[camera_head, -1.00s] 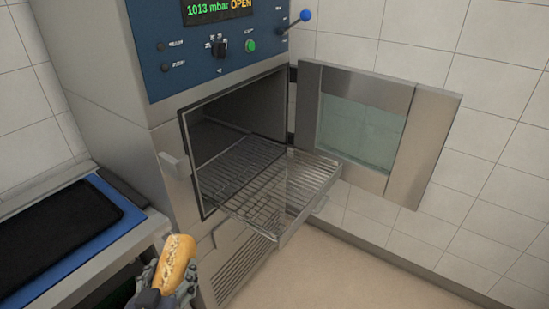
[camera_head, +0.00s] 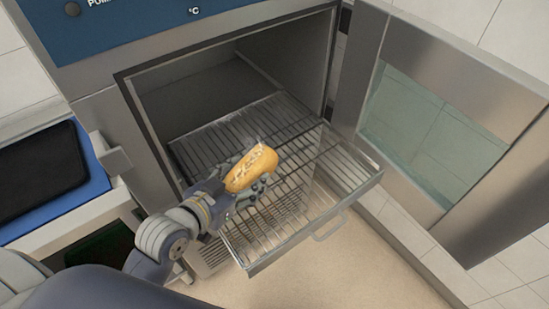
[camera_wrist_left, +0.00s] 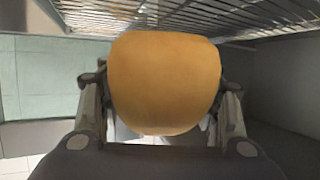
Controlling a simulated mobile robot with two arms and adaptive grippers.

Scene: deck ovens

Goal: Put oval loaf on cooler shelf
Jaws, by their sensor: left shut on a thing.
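The oval loaf (camera_head: 252,168) is golden brown with pale marks on its top. My left gripper (camera_head: 249,187) is shut on it and holds it over the pulled-out wire shelf (camera_head: 300,200) of the cooler. In the left wrist view the loaf (camera_wrist_left: 164,84) fills the middle between the two fingers of the gripper (camera_wrist_left: 163,110), with shelf wires (camera_wrist_left: 200,17) along the top. I cannot tell whether the loaf touches the wires. My right gripper is not in view.
The cooler chamber (camera_head: 190,95) stands open behind the shelf. Its glass door (camera_head: 435,125) is swung open to the right. A dark pad on a blue tray (camera_head: 97,178) lies on the counter at the left. The visible shelf wires are bare around the loaf.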

